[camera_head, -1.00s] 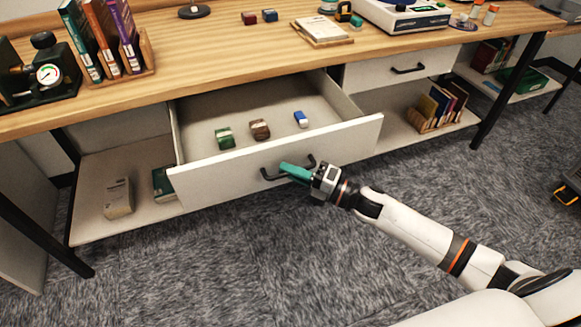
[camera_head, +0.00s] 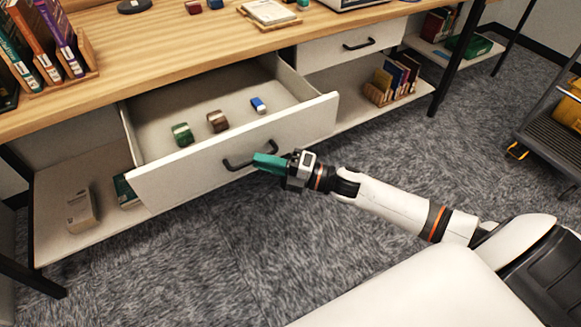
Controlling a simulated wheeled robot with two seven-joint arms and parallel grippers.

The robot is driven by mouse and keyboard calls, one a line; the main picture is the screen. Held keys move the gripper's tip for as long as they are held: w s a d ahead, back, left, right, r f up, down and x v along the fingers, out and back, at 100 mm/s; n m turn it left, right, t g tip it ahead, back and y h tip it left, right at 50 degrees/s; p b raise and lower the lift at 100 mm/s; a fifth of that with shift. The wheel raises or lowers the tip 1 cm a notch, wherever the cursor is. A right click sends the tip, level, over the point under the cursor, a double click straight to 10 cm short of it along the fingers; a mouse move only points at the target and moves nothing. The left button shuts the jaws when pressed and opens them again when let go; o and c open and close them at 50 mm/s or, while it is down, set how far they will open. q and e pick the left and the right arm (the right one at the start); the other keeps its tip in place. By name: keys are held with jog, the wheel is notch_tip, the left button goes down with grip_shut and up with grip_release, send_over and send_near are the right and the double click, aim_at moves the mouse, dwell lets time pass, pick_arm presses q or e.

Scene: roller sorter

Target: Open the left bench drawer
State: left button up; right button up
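The left bench drawer (camera_head: 190,181) is pulled well out from under the wooden bench top, with its inside in view. Its black bar handle (camera_head: 238,165) is on the white front. My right gripper (camera_head: 262,162) has teal fingers and is at the right part of the handle, overlapping it in the picture. The fingers look close together, but I cannot tell whether they grip the bar or are just in front of it. My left gripper is not in view.
A green block (camera_head: 182,134), a brown block (camera_head: 217,121) and a blue block (camera_head: 258,105) lie in the drawer. A second drawer (camera_head: 335,48) to the right is closed. Books stand on the bench and lower shelves. A cart (camera_head: 556,130) stands at right; the carpet in front is clear.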

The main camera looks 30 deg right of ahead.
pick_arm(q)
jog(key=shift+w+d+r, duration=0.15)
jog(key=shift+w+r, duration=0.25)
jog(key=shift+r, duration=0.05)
pick_arm(e)
jog(key=v, duration=0.9)
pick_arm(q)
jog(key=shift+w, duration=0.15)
pick_arm(e)
jog(key=shift+d, duration=0.1)
